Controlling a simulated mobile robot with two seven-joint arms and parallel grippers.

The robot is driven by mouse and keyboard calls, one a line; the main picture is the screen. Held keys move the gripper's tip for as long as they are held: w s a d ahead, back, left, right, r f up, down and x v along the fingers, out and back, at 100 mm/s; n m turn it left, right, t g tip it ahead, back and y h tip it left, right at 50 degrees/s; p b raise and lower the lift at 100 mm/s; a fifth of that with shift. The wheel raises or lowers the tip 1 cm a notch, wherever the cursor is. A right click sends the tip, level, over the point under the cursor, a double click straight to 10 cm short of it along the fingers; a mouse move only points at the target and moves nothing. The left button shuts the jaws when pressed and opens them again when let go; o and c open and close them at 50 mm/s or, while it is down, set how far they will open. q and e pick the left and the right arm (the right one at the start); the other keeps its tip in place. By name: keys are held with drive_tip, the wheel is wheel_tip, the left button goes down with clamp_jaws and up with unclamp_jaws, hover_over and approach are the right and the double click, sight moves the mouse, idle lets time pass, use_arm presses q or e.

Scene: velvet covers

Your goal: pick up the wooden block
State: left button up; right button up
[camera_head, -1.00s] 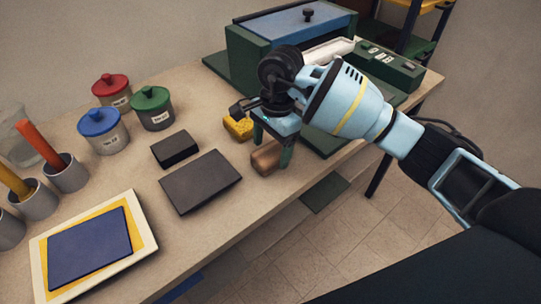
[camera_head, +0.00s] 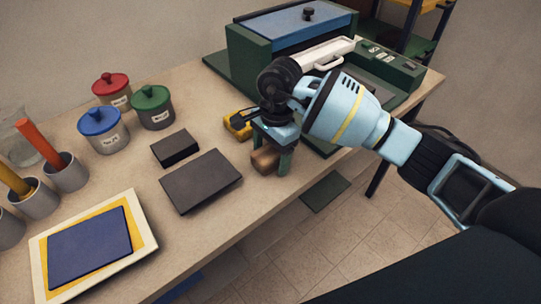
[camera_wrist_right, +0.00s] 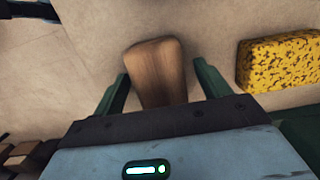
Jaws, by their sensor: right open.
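The wooden block (camera_head: 265,160) is a small brown piece on the table near its front edge, just right of the dark grey slab. In the right wrist view the wooden block (camera_wrist_right: 157,72) lies between the two green fingers, with a gap on each side. My right gripper (camera_head: 271,164) is open, pointing down over the block, with its fingers on either side of it. In the wrist view the right gripper (camera_wrist_right: 160,85) hides the block's near end. My left gripper is in neither view.
A yellow sponge (camera_head: 238,124) lies just behind the gripper, also in the wrist view (camera_wrist_right: 280,63). A dark slab (camera_head: 201,181) and a small black block (camera_head: 175,148) lie to the left. A green machine (camera_head: 290,45) stands behind. Lidded pots (camera_head: 104,130) stand at left.

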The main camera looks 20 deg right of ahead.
sight(269, 151)
drive_tip(key=c, duration=1.1)
drive_tip(key=shift+r, duration=0.7)
wheel_tip(269, 151, up, 3)
drive_tip(key=shift+f, duration=0.1)
drive_tip(key=s+a, duration=0.2)
drive_tip(key=s, duration=0.2)
drive_tip(key=s+a+r, duration=0.1)
drive_tip(key=s+a, duration=0.2)
drive_tip(key=s, duration=0.2)
drive_tip(key=s+a+b, duration=0.1)
drive_tip(key=s+a, duration=0.1)
drive_tip(key=s, duration=0.3)
drive_tip(key=shift+s+a+r, duration=0.15)
